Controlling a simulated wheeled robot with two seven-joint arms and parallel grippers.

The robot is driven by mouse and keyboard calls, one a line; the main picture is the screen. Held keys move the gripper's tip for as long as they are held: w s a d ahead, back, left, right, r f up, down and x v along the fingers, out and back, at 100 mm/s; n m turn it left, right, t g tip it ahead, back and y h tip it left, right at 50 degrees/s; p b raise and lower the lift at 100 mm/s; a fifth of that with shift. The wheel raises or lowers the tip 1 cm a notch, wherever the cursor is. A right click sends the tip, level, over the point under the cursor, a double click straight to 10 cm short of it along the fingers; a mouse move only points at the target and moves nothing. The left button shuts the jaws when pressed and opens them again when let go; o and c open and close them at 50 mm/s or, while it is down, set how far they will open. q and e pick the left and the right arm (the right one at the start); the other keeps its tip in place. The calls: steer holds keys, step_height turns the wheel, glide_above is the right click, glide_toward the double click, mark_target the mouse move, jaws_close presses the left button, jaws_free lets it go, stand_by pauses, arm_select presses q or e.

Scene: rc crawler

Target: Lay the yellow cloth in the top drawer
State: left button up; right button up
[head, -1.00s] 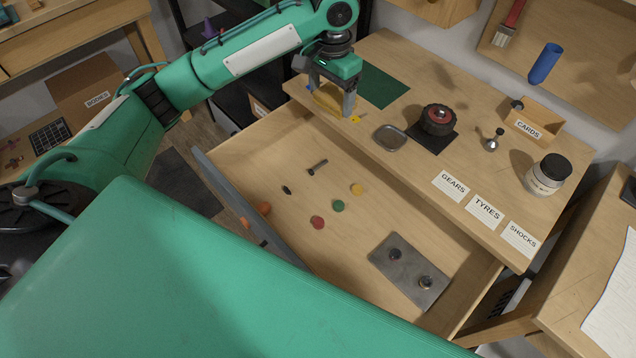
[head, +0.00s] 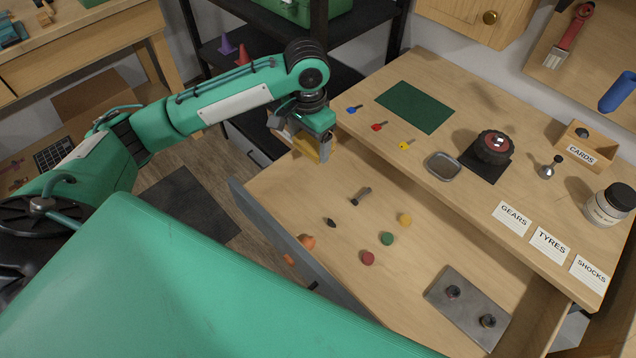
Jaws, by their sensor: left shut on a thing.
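The yellow cloth (head: 307,146) is a small folded piece between the fingers of my left gripper (head: 301,143). My left gripper is shut on it, and the fingers hide part of it. The gripper hangs over the back left part of the open wooden drawer (head: 300,192), near its left side. The cloth looks held above the drawer floor; I cannot tell the exact gap. My right gripper is not in view.
The drawer holds a bolt (head: 361,196), coloured discs including a green one (head: 387,239), and a metal plate (head: 470,308) with two knobs. Keys, a green mat (head: 415,106), a metal tray (head: 443,166) and a wheel (head: 493,147) lie on the bench top. The drawer's left floor is clear.

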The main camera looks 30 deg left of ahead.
arm_select(q)
glide_above(311, 189)
step_height(311, 189, down, 10)
steer(key=shift+f, duration=0.25)
step_height(311, 189, down, 4)
steer(key=shift+r+b, duration=0.1)
steer(key=shift+b, duration=0.2)
steer(key=shift+f, duration=0.3)
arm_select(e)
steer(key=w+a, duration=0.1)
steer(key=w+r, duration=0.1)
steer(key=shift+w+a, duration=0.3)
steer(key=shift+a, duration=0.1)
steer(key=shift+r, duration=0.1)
arm_select(q)
steer(key=o, duration=0.7)
steer(key=shift+f, duration=0.1)
steer(key=shift+c, duration=0.2)
steer(key=shift+o, duration=0.2)
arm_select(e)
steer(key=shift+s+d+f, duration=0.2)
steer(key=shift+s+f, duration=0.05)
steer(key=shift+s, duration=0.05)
